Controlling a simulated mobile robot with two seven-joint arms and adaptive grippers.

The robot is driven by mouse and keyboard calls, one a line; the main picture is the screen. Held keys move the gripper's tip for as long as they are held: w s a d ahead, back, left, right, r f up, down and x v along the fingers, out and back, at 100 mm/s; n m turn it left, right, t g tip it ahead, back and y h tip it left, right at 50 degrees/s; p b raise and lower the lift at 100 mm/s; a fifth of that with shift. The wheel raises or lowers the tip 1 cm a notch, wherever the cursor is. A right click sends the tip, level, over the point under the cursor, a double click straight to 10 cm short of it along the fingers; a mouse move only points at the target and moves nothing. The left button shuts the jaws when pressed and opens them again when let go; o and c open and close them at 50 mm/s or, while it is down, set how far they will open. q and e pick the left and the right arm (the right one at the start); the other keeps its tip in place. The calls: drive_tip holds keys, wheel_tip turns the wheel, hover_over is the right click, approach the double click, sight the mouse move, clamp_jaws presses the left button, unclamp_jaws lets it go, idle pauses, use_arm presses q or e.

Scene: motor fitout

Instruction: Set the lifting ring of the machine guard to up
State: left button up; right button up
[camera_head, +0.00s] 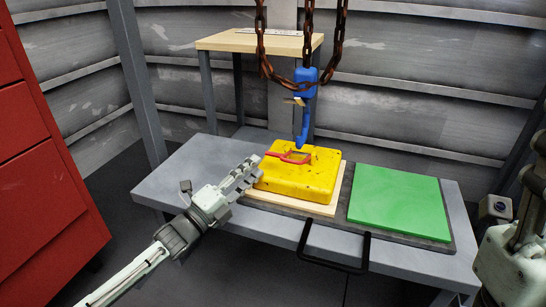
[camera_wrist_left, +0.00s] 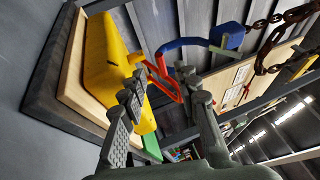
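The machine guard (camera_head: 298,182) is a yellow block on a pale wooden board on the bench. Its red lifting ring (camera_head: 289,158) shows low over the guard's top in the head view; I cannot tell its exact tilt. My left gripper (camera_head: 250,170) is at the guard's left edge, beside the ring. In the left wrist view its fingers (camera_wrist_left: 160,88) are apart, and the red ring (camera_wrist_left: 163,72) shows in the gap beyond the fingertips. I see no contact. My right gripper (camera_head: 532,175) is partly cut off at the right edge, and its fingers are unclear.
A blue hook (camera_head: 304,110) hangs on rusty chains (camera_head: 338,40) just above the guard, close to the ring. A green plate (camera_head: 400,202) lies to the right. A black handle (camera_head: 333,255) juts from the bench front. A wooden-topped stand (camera_head: 225,41) is behind.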

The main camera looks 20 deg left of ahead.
sight(271, 154)
use_arm(q)
drive_tip(key=b+x, duration=0.1)
drive_tip(key=x, duration=0.6)
drive_tip(key=shift+w, duration=0.1)
clamp_jaws()
idle(0.3)
